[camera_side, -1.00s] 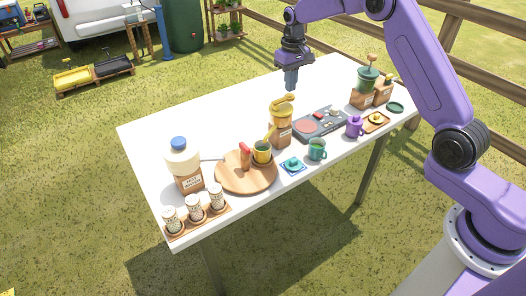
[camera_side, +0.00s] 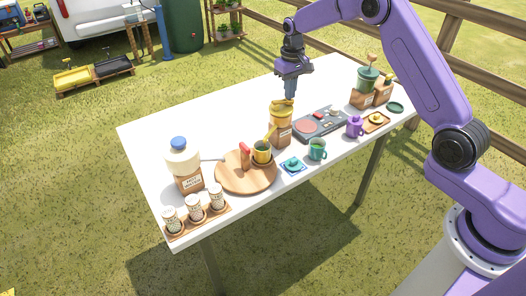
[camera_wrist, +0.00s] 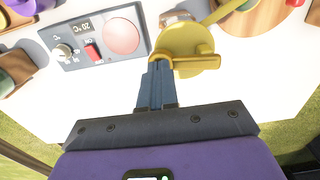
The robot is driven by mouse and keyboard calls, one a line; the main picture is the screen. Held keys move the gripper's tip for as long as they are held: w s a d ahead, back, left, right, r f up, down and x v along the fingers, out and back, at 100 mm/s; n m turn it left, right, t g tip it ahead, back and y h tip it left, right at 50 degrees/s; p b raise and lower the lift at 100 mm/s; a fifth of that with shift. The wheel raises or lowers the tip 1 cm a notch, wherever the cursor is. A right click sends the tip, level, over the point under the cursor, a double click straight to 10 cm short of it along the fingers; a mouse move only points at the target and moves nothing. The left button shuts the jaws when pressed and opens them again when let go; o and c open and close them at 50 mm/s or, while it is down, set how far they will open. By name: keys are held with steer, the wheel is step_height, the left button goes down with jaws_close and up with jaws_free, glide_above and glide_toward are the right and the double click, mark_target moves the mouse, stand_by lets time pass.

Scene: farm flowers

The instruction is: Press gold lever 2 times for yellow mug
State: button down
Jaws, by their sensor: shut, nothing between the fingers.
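The gold dispenser (camera_side: 281,120) stands on a wooden base near the middle of the table, with its gold lever (camera_side: 283,102) on top. In the wrist view the gold lever (camera_wrist: 184,61) lies right at my fingertips. My gripper (camera_side: 290,97) is shut and empty, pointing down on the lever; it looks to be touching it, but a small gap cannot be ruled out. The yellow mug (camera_side: 262,152) stands upright on the round wooden board, just in front and left of the dispenser. My shut fingers also show in the wrist view (camera_wrist: 158,70).
A grey hot plate (camera_side: 320,123) is right of the dispenser. A red-handled thing (camera_side: 245,157) stands on the round board (camera_side: 240,183). A teal mug (camera_side: 317,149), purple jug (camera_side: 354,127) and milk bottle (camera_side: 184,165) stand nearby. The table's back left is clear.

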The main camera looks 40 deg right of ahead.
steer(key=shift+r, duration=0.1)
stand_by(0.3)
steer(key=shift+r, duration=1.3)
stand_by(1.4)
step_height(320, 180, up, 6)
stand_by(0.6)
stand_by(0.3)
